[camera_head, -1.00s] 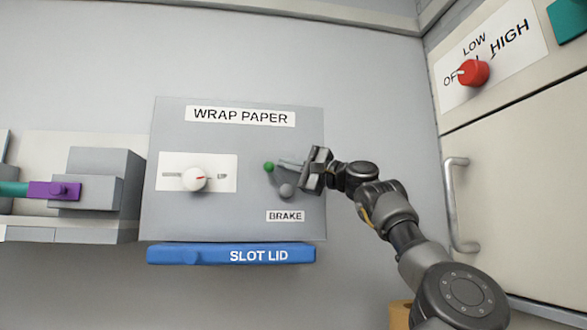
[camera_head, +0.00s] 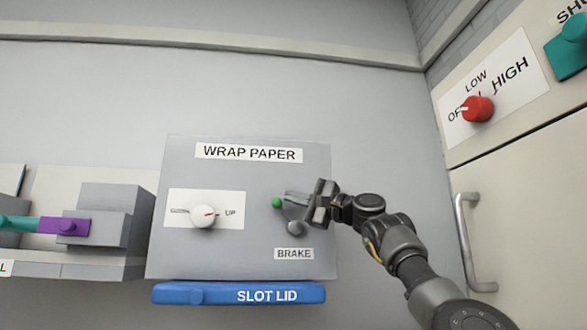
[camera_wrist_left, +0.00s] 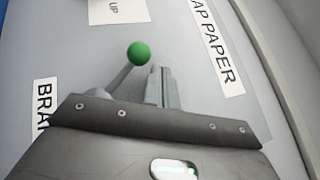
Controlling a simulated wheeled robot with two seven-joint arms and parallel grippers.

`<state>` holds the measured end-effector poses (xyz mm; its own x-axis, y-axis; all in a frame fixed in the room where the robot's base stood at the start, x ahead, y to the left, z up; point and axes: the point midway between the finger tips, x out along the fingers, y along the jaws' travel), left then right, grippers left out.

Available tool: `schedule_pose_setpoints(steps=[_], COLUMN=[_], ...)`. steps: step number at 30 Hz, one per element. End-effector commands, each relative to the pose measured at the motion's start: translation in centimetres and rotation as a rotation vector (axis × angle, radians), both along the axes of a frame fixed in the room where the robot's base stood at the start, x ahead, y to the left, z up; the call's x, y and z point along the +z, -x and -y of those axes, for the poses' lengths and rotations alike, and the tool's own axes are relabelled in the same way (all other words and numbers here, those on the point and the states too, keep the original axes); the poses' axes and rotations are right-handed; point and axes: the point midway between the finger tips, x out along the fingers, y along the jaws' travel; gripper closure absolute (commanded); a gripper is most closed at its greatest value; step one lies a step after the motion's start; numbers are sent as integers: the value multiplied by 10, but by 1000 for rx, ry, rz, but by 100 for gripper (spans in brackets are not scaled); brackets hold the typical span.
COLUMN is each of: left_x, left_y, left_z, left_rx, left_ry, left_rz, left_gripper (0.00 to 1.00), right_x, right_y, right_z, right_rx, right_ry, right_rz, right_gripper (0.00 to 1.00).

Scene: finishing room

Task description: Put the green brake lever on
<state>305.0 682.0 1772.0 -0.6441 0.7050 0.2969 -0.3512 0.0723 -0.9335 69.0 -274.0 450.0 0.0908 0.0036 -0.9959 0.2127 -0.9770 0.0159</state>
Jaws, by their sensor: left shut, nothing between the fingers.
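The brake lever has a green ball (camera_head: 277,203) on a grey arm, which slants up and left from its round grey pivot (camera_head: 294,228) above the BRAKE label. It is on the WRAP PAPER panel (camera_head: 250,255). My left gripper (camera_head: 289,195) is shut and empty, its fingertips just right of the green ball. In the left wrist view, the closed fingers (camera_wrist_left: 160,84) are beside the green ball (camera_wrist_left: 138,53) and the lever arm. I cannot tell whether they touch it. My right gripper is not in view.
A white knob (camera_head: 203,215) is left of the lever. A blue SLOT LID bar (camera_head: 238,293) runs below the panel. A purple slider piece (camera_head: 65,226) is at far left. A red knob (camera_head: 477,109) and a cabinet handle (camera_head: 474,240) are at right.

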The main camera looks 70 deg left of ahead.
Motion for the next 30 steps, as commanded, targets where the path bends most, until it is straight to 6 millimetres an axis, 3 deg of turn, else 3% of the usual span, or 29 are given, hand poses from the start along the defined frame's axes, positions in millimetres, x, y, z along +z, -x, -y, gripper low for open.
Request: schedule_pose_setpoints(steps=[4, 13, 21, 30], left_x=[25, 81, 104, 119], left_y=[0, 20, 43, 55], left_z=[0, 46, 97, 125], left_rx=[-4, -5, -4, -3], left_ry=[-4, -5, -4, -1], left_rz=[1, 2, 2, -1], left_gripper=[100, 100, 100, 100], right_x=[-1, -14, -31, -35], right_y=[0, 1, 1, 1], right_z=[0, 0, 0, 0], right_rx=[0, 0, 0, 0], right_ry=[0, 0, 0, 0], right_rz=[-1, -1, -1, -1], right_gripper=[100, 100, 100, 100])
